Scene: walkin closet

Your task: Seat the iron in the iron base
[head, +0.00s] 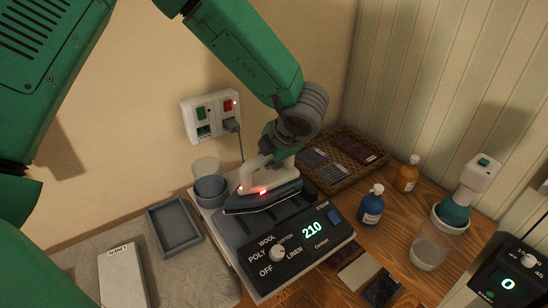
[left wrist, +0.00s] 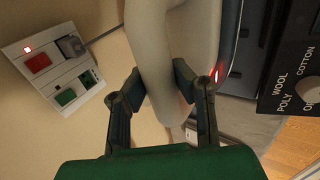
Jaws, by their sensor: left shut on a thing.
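The iron (head: 262,198), with a white handle and a dark soleplate, is over the iron base (head: 335,245), tilted slightly across it. A small red light glows on the iron. I cannot tell if its sole touches the base. The base has a dark front panel with a fabric knob and a display reading 210. My left gripper (head: 268,160) is shut on the iron's handle from above and behind; in the left wrist view its fingers (left wrist: 158,80) stand on either side of the pale handle. My right gripper is not in view.
A cord runs down from the wall socket (head: 210,116) behind the iron. A grey tray (head: 174,230) and white box (head: 122,276) lie left.

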